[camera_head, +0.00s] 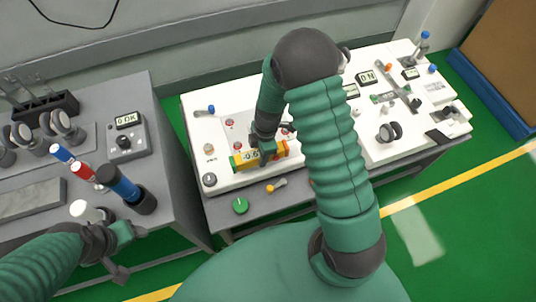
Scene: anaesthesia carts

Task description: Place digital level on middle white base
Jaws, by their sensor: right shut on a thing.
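The digital level (249,156) is a yellow bar with green ends and a small numeric display. It is at the front left of the white base (228,182), which lies on a grey cart. My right gripper (265,151) is shut on the level from above. I cannot tell whether the level touches the base or is held just above it. My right arm hides the middle of the white surface. My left gripper (122,240) is at the lower left, beside the grey cart's front edge and away from the level; its jaw gap is unclear.
The white surface continues right with a dark-handled bar (399,91), a black knob (390,132) and small displays. The left cart (165,190) holds upright coloured handles (118,183) and an OK meter (127,134).

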